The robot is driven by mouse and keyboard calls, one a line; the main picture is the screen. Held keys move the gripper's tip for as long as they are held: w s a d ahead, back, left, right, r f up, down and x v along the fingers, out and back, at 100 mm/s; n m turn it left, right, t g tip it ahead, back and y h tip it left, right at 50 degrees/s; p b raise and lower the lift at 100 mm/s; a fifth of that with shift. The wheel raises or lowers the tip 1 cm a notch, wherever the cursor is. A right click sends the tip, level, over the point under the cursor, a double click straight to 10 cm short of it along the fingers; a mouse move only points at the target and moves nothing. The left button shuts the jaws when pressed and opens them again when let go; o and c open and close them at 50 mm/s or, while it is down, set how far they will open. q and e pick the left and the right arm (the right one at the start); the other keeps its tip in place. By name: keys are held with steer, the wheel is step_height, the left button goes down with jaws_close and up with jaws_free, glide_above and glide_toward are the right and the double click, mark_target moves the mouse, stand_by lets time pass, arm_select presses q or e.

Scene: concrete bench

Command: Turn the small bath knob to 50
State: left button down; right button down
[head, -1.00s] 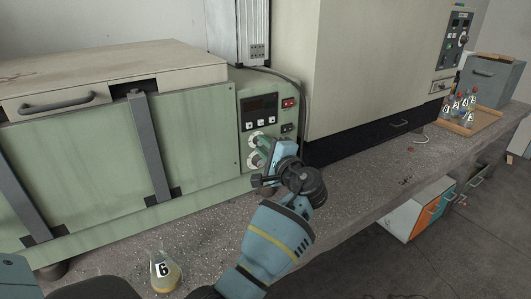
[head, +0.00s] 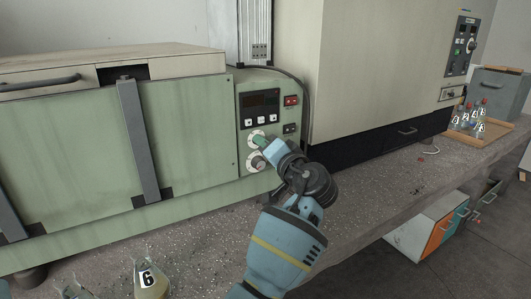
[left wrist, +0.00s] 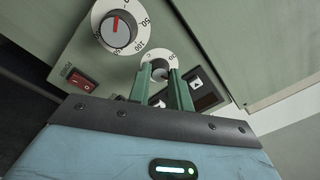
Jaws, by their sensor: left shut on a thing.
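The green bath's control panel (head: 266,104) carries two white dials, one above the other. The upper, smaller one is the small bath knob (head: 255,134); it also shows in the left wrist view (left wrist: 158,56), partly covered by my fingers. My left gripper (head: 265,142) reaches it from the lower right, and its green fingers (left wrist: 160,84) are shut on the knob, one on each side. The knob's pointer and setting cannot be read. The larger knob (left wrist: 118,30) has a red pointer and a numbered scale; in the head view it sits just below (head: 259,162). My right gripper is out of view.
A dark display (head: 261,101) with buttons and a red switch (head: 291,100) sit above the knobs. A flask marked 6 (head: 149,280) stands on the bench in front. A large beige cabinet (head: 375,70) stands to the right, with a wooden tray (head: 490,133) of flasks beyond.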

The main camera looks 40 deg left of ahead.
arm_select(q)
steer(key=shift+f+n+b, duration=0.1)
steer(key=shift+n+b, duration=0.25)
steer(key=shift+n, duration=0.15)
steer(key=c, duration=1.3)
jaws_free()
steer(key=shift+v, duration=3.9)
